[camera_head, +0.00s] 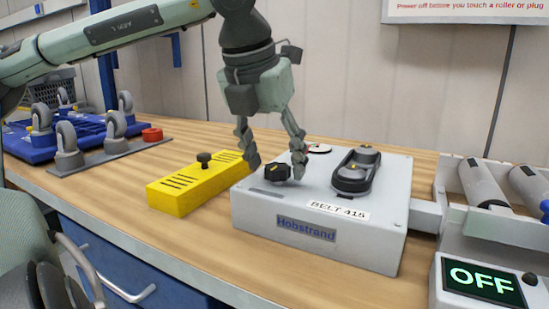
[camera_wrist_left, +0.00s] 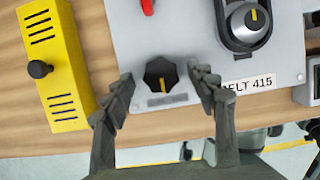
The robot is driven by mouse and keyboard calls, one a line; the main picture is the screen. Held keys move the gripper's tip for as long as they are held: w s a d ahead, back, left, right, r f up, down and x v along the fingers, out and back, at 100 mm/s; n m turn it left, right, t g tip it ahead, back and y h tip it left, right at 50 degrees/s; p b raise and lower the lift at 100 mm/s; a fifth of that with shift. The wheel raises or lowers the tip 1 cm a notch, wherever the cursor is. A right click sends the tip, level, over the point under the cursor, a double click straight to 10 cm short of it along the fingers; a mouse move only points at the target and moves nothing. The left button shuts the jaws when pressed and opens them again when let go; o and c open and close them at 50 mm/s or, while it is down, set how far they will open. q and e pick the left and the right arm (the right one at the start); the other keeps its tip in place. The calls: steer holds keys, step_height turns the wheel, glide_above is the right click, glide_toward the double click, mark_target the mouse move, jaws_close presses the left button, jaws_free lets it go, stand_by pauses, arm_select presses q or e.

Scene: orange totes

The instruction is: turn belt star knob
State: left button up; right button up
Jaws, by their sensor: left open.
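The black star knob (camera_head: 277,172) with a yellow mark sits on top of the grey box labelled "BELT 415" (camera_head: 318,250). In the left wrist view the star knob (camera_wrist_left: 161,76) lies between and just beyond my open fingers, and its yellow line runs almost along the picture's vertical. My left gripper (camera_head: 274,166) is open, with one finger on each side of the knob and pointing down. In the left wrist view my left gripper (camera_wrist_left: 162,92) shows a gap on both sides of the knob. My right gripper is not in view.
A black oval fitting with a dial (camera_head: 355,170) stands on the box, right of the knob. A yellow slotted block (camera_head: 195,182) is close on the left. Casters (camera_head: 68,145) stand farther left. Rollers (camera_head: 482,184) and an "OFF" display (camera_head: 482,280) are at the right.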

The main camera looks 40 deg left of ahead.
arm_select(q)
steer(key=c, duration=1.1)
steer(key=shift+c, duration=0.2)
steer(key=shift+m, duration=0.3)
